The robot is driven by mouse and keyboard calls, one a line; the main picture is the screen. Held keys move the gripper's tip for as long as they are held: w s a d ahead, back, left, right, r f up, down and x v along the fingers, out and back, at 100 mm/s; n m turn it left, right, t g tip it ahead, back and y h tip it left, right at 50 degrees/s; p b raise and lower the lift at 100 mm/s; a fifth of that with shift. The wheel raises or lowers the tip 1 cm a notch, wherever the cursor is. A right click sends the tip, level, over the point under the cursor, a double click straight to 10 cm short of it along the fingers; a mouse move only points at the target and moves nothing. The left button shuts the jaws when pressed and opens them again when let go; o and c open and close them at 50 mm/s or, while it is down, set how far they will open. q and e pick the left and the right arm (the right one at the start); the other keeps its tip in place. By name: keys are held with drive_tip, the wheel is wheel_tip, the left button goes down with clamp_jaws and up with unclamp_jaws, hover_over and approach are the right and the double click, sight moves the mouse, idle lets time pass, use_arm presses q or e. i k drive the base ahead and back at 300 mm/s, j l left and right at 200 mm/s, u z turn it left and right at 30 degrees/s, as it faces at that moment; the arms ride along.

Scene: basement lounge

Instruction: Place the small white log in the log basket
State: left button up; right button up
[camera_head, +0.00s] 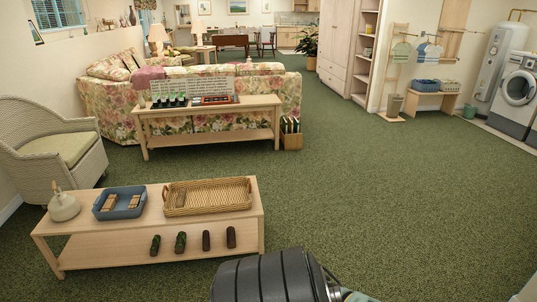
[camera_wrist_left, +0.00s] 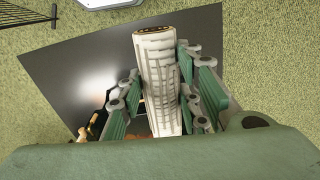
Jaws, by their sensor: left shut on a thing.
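A white log (camera_wrist_left: 158,75) with dark bark marks and a brown cut end stands out between the green fingers of my left gripper (camera_wrist_left: 163,95) in the left wrist view. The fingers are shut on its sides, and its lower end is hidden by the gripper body. A black wire rack or basket (camera_wrist_left: 22,16) shows only in part at the top left corner, apart from the log. I cannot tell whether it is the log basket. In the head view, a shallow wicker basket (camera_head: 166,209) stands on a low wooden table. Neither gripper shows in the head view.
A dark plate (camera_wrist_left: 70,60) lies on the green carpet below the log. A white-edged object (camera_wrist_left: 105,3) is cut off at the top. In the head view, the low table (camera_head: 100,240) also bears a blue bin (camera_head: 96,211). Open carpet (camera_head: 370,190) lies to the right.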

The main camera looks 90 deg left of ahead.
sight(218, 197)
drive_tip(key=j+u, duration=0.1)
drive_tip(key=u, duration=0.4)
drive_tip(key=j+u, duration=0.15)
drive_tip(key=u, duration=0.35)
drive_tip(key=i+u, duration=0.1)
drive_tip(key=u, duration=0.4)
drive_tip(key=j+u, duration=0.15)
drive_tip(key=u, duration=0.35)
drive_tip(key=i+j+u, duration=0.2)
drive_tip(key=i+u, duration=0.95)
drive_tip(key=i+l+u, duration=0.35)
drive_tip(key=i, duration=0.15)
drive_tip(key=i+l, duration=0.15)
drive_tip(key=i, duration=0.2)
drive_tip(key=i+l, duration=0.15)
drive_tip(key=i, duration=0.2)
drive_tip(key=i+l, duration=0.15)
drive_tip(key=i, duration=0.25)
